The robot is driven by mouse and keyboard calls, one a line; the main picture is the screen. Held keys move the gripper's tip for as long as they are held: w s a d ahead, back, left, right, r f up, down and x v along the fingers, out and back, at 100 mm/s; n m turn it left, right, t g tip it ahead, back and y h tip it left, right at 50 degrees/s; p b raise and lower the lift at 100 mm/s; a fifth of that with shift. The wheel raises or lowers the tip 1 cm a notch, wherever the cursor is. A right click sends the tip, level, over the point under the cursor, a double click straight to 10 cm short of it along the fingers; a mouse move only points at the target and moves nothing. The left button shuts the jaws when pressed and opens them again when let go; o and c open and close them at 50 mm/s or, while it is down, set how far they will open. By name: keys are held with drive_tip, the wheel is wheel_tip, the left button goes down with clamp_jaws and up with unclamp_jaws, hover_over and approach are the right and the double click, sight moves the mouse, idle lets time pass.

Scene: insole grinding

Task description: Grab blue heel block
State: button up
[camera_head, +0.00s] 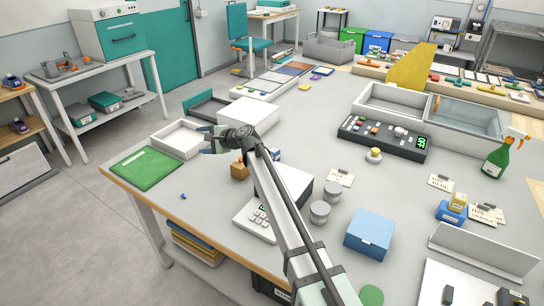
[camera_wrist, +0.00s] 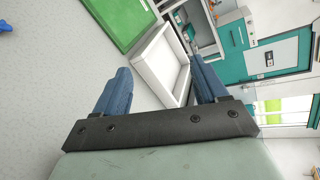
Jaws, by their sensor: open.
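My gripper (camera_head: 208,140) is over the left part of the worktable, beside the white open tray (camera_head: 181,140). Its two blue-grey fingers are spread apart in the wrist view (camera_wrist: 160,76), with nothing between them. A small blue piece (camera_head: 183,196) lies near the table's front left edge; it also shows at the top left of the wrist view (camera_wrist: 6,25). A blue block (camera_head: 450,213) with a yellow piece on top stands at the right, far from my gripper. I cannot tell which of these is the heel block.
A green folder (camera_head: 146,168) lies left of the white tray. A blue box (camera_head: 370,234), grey round jars (camera_head: 320,211) and a keypad scale (camera_head: 255,219) stand near my arm. A dark control panel (camera_head: 383,138) and a green spray bottle (camera_head: 497,158) stand further right.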

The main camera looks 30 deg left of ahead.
sight(275, 150)
drive_tip(key=w+d+m, duration=0.2)
drive_tip(key=w+d, duration=0.1)
drive_tip(key=d, duration=0.1)
drive_tip(key=w+d+f+m+t, duration=0.1)
drive_tip(key=w+d+m, duration=0.1)
drive_tip(key=w+d, duration=0.2)
drive_tip(key=w+d+f+m, duration=0.1)
drive_tip(key=w+d+m, duration=0.1)
drive_tip(key=w+d, duration=0.1)
drive_tip(key=shift+w+d+f+m+t, duration=0.1)
drive_tip(key=shift+w+d+m+t, duration=0.2)
drive_tip(key=shift+d, duration=0.15)
drive_tip(key=w+d+f+m, duration=0.1)
drive_tip(key=w+d+m, duration=0.2)
drive_tip(key=d, duration=0.2)
drive_tip(key=w+d+f+m+t, duration=0.1)
drive_tip(key=w+d+m, duration=0.2)
drive_tip(key=d, duration=0.2)
drive_tip(key=w+d+f+m, duration=0.2)
drive_tip(key=w+d+m, duration=0.1)
drive_tip(key=d, duration=0.2)
drive_tip(key=shift+m+t+h, duration=0.3)
drive_tip(key=shift+h, duration=0.1)
drive_tip(key=x, duration=0.7)
drive_tip(key=shift+w+a+f, duration=0.1)
drive_tip(key=shift+a+f, duration=0.05)
drive_tip(key=shift+f, duration=0.05)
drive_tip(key=shift+s+x, duration=0.2)
drive_tip(key=shift+x, duration=2.85)
drive_tip(key=shift+f, duration=0.15)
